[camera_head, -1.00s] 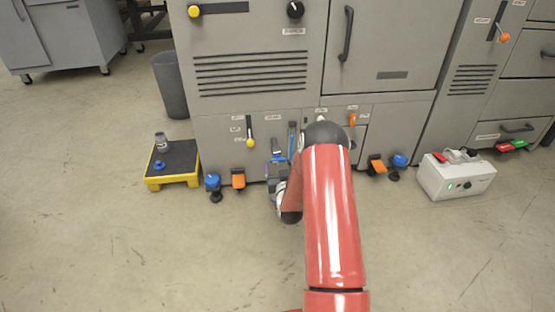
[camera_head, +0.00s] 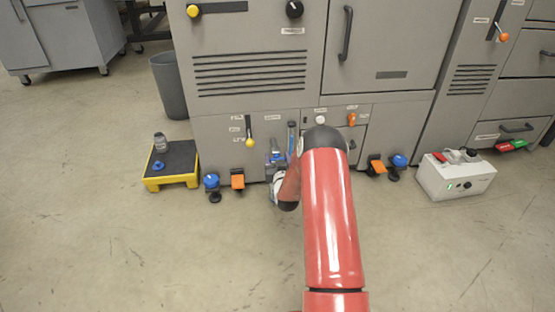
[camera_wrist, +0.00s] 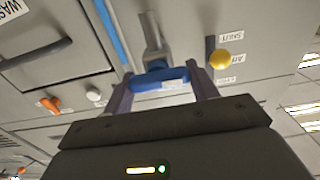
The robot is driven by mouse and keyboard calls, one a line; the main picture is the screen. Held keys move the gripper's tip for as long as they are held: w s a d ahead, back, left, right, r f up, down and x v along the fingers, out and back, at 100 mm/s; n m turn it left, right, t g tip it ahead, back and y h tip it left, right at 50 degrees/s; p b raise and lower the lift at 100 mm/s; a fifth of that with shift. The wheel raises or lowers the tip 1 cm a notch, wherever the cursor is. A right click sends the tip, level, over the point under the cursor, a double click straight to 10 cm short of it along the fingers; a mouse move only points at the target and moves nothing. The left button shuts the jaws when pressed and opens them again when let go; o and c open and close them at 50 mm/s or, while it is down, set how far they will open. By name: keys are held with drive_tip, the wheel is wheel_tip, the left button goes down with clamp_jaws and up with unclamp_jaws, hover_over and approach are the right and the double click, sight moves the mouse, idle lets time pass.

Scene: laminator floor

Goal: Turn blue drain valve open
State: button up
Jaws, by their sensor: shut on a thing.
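The blue drain valve handle (camera_wrist: 160,77) is a short blue bar on a grey metal stem, at the lower front of the grey machine. In the wrist view it lies crosswise between the two dark fingers of my gripper (camera_wrist: 161,84), which is shut on it. In the head view my gripper (camera_head: 274,163) is low at the machine front, beside my red arm, and partly hidden. A small piece of blue shows at the handle (camera_head: 274,145). The exact angle of the valve is hard to tell.
A yellow-knobbed lever (camera_wrist: 220,60) with a SHUT label is close to the gripper. A vertical blue strip (camera_wrist: 108,30) is on the other side. Blue and orange pedals (camera_head: 238,179) stand low along the machine. A yellow step (camera_head: 172,182) is left; open floor lies in front.

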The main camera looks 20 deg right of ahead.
drive_tip(key=shift+m, duration=0.3)
drive_tip(key=m, duration=0.6)
drive_tip(key=shift+s+d, duration=0.1)
drive_tip(key=shift+d, duration=0.1)
drive_tip(key=m, duration=0.6)
drive_tip(key=shift+d+f+m, duration=0.1)
drive_tip(key=shift+f+m, duration=0.15)
drive_tip(key=shift+m, duration=0.05)
idle(0.4)
drive_tip(key=o, duration=1)
drive_tip(key=p+v, duration=0.1)
drive_tip(key=v, duration=0.7)
